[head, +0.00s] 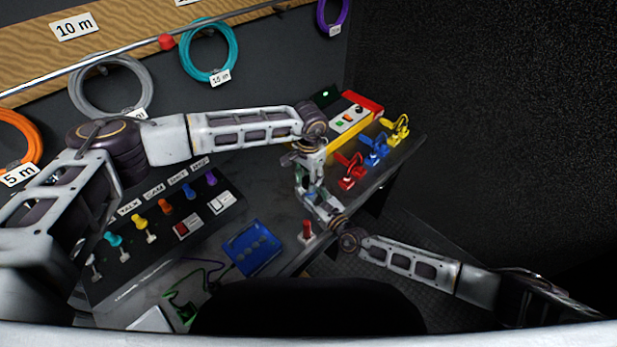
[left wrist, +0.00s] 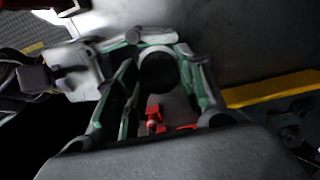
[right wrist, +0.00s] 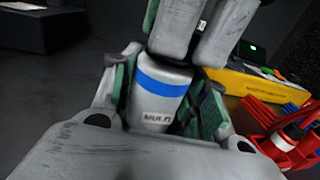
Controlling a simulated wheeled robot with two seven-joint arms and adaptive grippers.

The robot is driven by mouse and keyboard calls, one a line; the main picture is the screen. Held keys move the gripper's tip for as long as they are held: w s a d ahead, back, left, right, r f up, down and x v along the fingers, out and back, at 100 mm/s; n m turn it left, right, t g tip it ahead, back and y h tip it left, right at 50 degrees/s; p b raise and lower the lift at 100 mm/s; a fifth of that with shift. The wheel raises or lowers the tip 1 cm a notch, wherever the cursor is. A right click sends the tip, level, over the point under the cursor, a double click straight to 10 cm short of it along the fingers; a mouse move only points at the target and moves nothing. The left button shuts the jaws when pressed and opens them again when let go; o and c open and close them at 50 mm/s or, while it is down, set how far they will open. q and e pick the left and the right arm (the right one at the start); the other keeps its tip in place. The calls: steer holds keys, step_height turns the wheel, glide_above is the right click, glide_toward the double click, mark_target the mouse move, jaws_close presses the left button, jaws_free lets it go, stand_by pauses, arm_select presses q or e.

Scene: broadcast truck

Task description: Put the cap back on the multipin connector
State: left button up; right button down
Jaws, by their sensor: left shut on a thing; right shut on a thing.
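The multipin connector (right wrist: 160,92) is a pale grey cylinder with a blue band and a partly readable label. My right gripper (right wrist: 160,105) is shut around it, one finger on each side. It also shows in the head view (head: 322,206). My left gripper (head: 308,180) is shut just above it, and its fingers show at the top of the right wrist view (right wrist: 190,35). A dark round face (left wrist: 157,72) shows between the left fingers in the left wrist view. I cannot tell whether it is the cap or the connector's end. The contact between the two is hidden.
Red (head: 351,170), blue (head: 375,150) and yellow (head: 398,130) holders stand at the bench's right, beside a yellow-edged box (head: 346,122). A blue tray (head: 253,248), a red-topped peg (head: 307,230) and a knob panel (head: 160,225) lie left. Cable coils hang behind.

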arm_select(q)
steer(key=o, duration=0.6)
steer(key=shift+o, duration=0.2)
steer(key=shift+r, duration=2.3)
steer(key=shift+c, duration=0.2)
